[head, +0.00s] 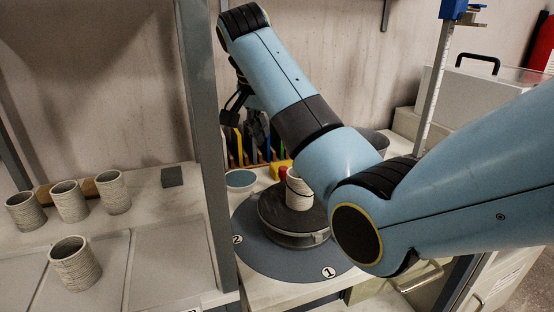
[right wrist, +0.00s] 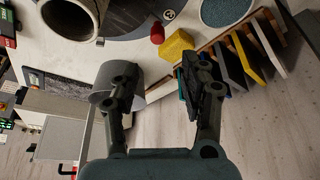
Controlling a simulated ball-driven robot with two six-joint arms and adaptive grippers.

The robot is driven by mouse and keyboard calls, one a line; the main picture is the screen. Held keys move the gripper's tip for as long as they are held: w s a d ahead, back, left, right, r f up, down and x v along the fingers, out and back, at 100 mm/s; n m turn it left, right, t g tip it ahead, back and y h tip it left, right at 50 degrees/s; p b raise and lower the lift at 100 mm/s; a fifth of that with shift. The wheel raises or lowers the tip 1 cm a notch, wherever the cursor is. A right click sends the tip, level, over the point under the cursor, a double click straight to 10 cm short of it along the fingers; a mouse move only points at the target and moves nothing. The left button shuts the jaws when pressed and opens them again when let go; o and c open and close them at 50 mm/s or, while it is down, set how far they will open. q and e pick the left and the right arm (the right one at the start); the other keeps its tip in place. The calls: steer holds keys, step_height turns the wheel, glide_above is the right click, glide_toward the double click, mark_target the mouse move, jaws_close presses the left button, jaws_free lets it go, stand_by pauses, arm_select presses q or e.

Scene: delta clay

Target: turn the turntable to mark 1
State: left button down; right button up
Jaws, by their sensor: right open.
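The turntable (head: 270,218) is a dark round wheel with a paler lower rim, on a blue-grey round mat (head: 262,262). Mark 1 (head: 328,272) is at the mat's front right and mark 2 (head: 237,239) at its left. A ribbed clay cup (head: 299,194) stands upright on the wheel, partly hidden by my right arm. My right gripper (head: 243,112) is raised behind the turntable, apart from it. In the right wrist view my right gripper (right wrist: 158,78) is open with nothing between its fingers. My left gripper is not in view. I cannot make out the wheel's pointer.
Several clay cups (head: 75,262) stand on the left shelf, beyond a grey post (head: 205,150). A bowl (head: 240,180), a red item (right wrist: 157,32), a yellow block (right wrist: 178,46) and a rack of coloured boards (right wrist: 245,55) lie behind the turntable. A grey bin (right wrist: 107,80) is near one finger.

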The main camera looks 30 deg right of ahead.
glide_above(283, 168)
steer(key=s+a, duration=0.1)
steer(key=a, duration=0.1)
step_height(283, 168, down, 4)
steer(key=x, duration=0.4)
steer(key=shift+f, duration=0.25)
steer(key=shift+w+d+f+b, duration=0.1)
steer(key=shift+d+f+b, duration=0.15)
steer(key=shift+f, duration=0.35)
steer(key=c, duration=0.4)
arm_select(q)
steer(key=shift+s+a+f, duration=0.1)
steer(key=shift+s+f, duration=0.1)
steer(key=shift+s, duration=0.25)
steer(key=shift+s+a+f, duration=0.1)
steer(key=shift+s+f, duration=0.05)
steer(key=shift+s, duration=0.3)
arm_select(e)
jaws_close()
